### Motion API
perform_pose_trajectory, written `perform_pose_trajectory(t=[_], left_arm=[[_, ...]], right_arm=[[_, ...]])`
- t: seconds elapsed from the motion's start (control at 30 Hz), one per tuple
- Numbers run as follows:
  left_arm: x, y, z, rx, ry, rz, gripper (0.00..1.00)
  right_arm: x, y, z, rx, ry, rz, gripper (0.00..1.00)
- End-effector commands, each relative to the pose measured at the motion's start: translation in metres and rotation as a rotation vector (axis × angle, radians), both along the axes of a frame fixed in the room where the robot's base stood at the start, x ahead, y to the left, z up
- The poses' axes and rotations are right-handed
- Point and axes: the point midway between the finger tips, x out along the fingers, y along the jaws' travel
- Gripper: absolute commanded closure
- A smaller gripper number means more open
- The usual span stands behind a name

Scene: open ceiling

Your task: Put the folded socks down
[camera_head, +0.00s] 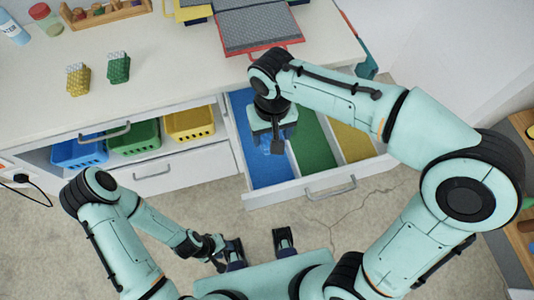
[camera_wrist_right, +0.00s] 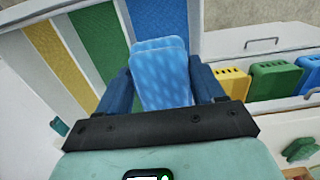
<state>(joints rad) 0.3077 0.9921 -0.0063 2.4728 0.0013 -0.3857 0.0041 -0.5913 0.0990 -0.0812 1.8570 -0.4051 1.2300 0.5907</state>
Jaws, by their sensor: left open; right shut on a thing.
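The folded socks (camera_wrist_right: 162,75), light blue with a paler pattern, sit between the two dark blue fingers of my right gripper (camera_wrist_right: 176,88) in the right wrist view. In the head view my right gripper (camera_head: 274,146) is above the blue compartment (camera_head: 268,177) of the open drawer (camera_head: 330,186), pointing down. The gripper mostly hides the socks there, and I cannot tell whether they touch the drawer bottom. My left gripper (camera_head: 222,253) is open and low in front of the cabinet, away from the drawer.
The drawer also has an empty green compartment (camera_head: 314,147) and a yellow one (camera_head: 354,143). Yellow (camera_head: 78,80) and green (camera_head: 118,67) patterned bundles stand on the white countertop (camera_head: 165,75). Blue (camera_head: 78,153), green (camera_head: 134,139) and yellow (camera_head: 190,124) bins sit in the shelf left of the drawer.

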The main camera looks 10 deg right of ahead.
Motion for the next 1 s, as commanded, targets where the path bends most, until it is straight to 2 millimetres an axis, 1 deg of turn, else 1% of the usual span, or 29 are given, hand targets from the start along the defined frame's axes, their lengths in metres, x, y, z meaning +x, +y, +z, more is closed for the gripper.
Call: perform_pose_trajectory(t=[0.03,0.07,0.3,0.4,0.5,0.6,0.73,0.9,1.0], left_arm=[[-0.001,0.0,-0.003,0.0,0.0,0.0,0.57],[-0.001,0.0,-0.004,0.0,0.0,0.0,0.57],[-0.004,0.0,-0.014,0.0,0.004,0.0,0.57],[-0.005,0.0,-0.017,0.0,0.005,-0.001,0.57],[-0.006,0.0,-0.02,0.0,0.007,0.0,0.57],[-0.006,0.0,-0.021,0.0,0.008,0.0,0.57],[-0.007,0.0,-0.023,0.0,0.008,0.0,0.57],[-0.008,0.0,-0.027,-0.001,0.008,-0.001,0.57],[-0.008,0.0,-0.028,-0.001,0.008,-0.001,0.57]], right_arm=[[-0.001,0.0,-0.011,-0.002,0.004,0.0,0.62],[-0.002,0.0,-0.018,-0.003,0.005,0.0,0.62],[-0.001,0.0,-0.084,-0.003,0.006,0.0,0.62],[-0.001,0.0,-0.109,-0.002,0.006,0.0,0.62],[-0.001,0.0,-0.129,-0.002,0.005,-0.001,0.62],[0.0,0.0,-0.141,-0.001,0.002,0.0,0.62],[0.0,0.0,-0.15,-0.001,0.002,0.0,0.62],[-0.001,0.0,-0.176,-0.002,0.004,-0.001,0.62],[0.0,0.0,-0.186,0.0,0.002,-0.002,0.62]])
